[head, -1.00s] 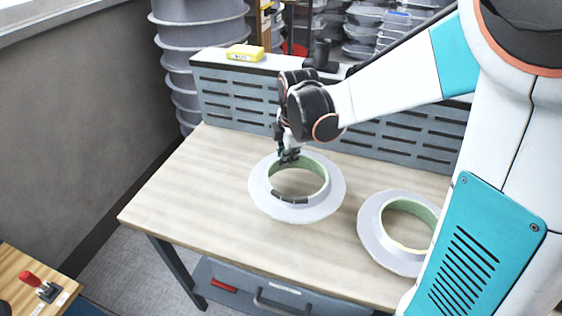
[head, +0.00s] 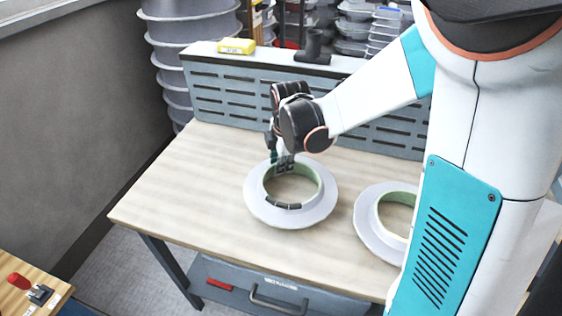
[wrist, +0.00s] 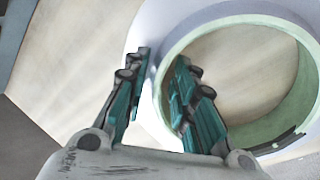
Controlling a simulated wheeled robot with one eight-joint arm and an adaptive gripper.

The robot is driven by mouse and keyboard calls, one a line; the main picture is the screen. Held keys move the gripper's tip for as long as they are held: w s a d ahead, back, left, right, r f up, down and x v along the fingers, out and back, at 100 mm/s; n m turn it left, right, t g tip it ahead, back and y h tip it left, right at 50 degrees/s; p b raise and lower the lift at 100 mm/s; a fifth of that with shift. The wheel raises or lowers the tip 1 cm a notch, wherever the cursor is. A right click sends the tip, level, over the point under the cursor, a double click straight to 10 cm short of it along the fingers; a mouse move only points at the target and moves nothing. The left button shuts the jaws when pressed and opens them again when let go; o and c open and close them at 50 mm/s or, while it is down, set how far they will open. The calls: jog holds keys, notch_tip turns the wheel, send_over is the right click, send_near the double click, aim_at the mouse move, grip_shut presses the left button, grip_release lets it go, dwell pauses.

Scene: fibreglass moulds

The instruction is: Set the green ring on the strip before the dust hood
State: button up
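A pale grey flanged ring with a green inner collar (head: 322,205) lies flat on the wooden bench, left of a second similar ring (head: 368,233). Both collars look green. The left ring has a dark band on its near side. My gripper (head: 280,163) is at its far left collar. In the wrist view, my gripper (wrist: 158,105) is open, one finger over the flange outside the collar (wrist: 159,88), the other inside the opening. I cannot tell whether either finger touches. A slatted grey panel (head: 215,92), perhaps the dust hood, stands along the bench's back. I cannot make out a separate strip.
A yellow box (head: 236,46) and a black pipe piece (head: 313,48) sit on top of the panel. The bench (head: 170,195) is bare left of the rings. My arm hides part of the right ring. A red-handled clamp (head: 35,292) is at lower left.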

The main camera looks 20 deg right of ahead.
jog(key=p+v, duration=0.4)
jog(key=v, duration=0.7)
jog(key=s+r+m+t, duration=0.2)
jog(key=s+r+m, duration=0.1)
jog(key=s+m, duration=0.5)
jog(key=s+r+m+t, duration=0.2)
jog(key=s+r+m, duration=0.1)
jog(key=s+m, duration=0.6)
jog(key=shift+s+a+r+m+p, duration=0.3)
jog(key=shift+a+r+m, duration=0.1)
jog(key=shift+m, duration=0.1)
